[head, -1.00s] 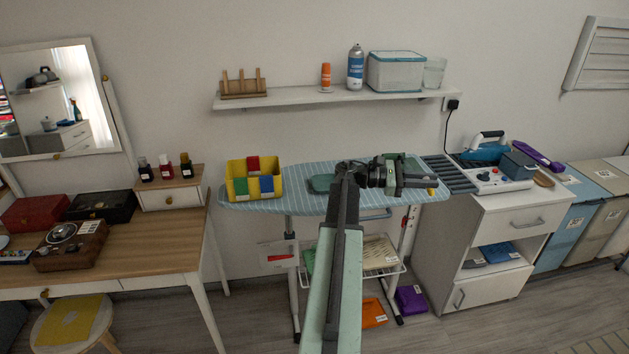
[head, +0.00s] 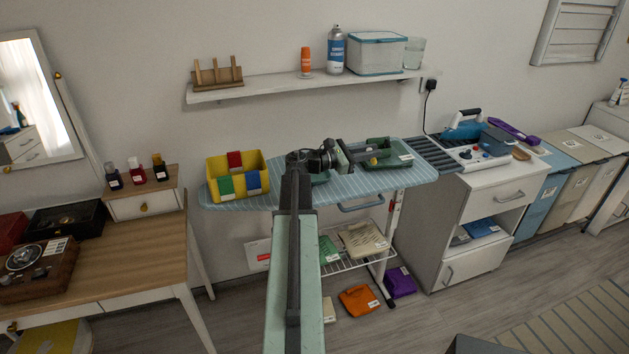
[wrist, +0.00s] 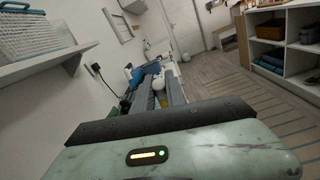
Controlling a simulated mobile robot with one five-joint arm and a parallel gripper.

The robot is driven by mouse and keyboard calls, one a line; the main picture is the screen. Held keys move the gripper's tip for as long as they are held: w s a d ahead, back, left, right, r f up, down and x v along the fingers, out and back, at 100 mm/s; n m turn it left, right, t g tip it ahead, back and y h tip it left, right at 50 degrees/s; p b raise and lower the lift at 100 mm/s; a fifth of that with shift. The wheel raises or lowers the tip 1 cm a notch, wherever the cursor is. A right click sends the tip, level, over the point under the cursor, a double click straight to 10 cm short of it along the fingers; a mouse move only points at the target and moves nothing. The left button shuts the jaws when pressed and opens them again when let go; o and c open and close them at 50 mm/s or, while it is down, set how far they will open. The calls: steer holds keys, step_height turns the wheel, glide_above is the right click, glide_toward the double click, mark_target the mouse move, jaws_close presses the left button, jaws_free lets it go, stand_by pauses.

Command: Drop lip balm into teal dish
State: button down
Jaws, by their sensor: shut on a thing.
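My gripper (head: 378,152) is over the right part of the ironing board, with its fingers pointing right. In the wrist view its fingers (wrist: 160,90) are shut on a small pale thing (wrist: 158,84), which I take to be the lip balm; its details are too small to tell.
A green tray (head: 403,160) lies on the board's right end, behind the fingers. A yellow divided bin (head: 212,186) stands on its left end. The striped ironing board (head: 375,184) is bare along its front. A wall shelf (head: 270,89) runs above.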

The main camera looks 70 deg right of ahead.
steer(key=w+d+f+n+t+h+b, duration=0.3)
steer(key=w+f+n+t+h, duration=0.15)
steer(key=w, duration=0.35)
steer(key=n+t+h+b, duration=0.2)
steer(key=n+t, duration=0.3)
steer(key=t, duration=0.4)
glide_above(319, 179)
steer(key=f, duration=0.1)
steer(key=shift+g, duration=0.45)
step_height(319, 179, down, 6)
steer(key=b, duration=0.5)
steer(key=shift+f+b, duration=0.15)
steer(key=shift+b, duration=0.15)
steer(key=c, duration=1.3)
jaws_free()
steer(key=a, duration=0.8)
steer(key=shift+w, duration=0.2)
steer(key=shift+d, duration=0.15)
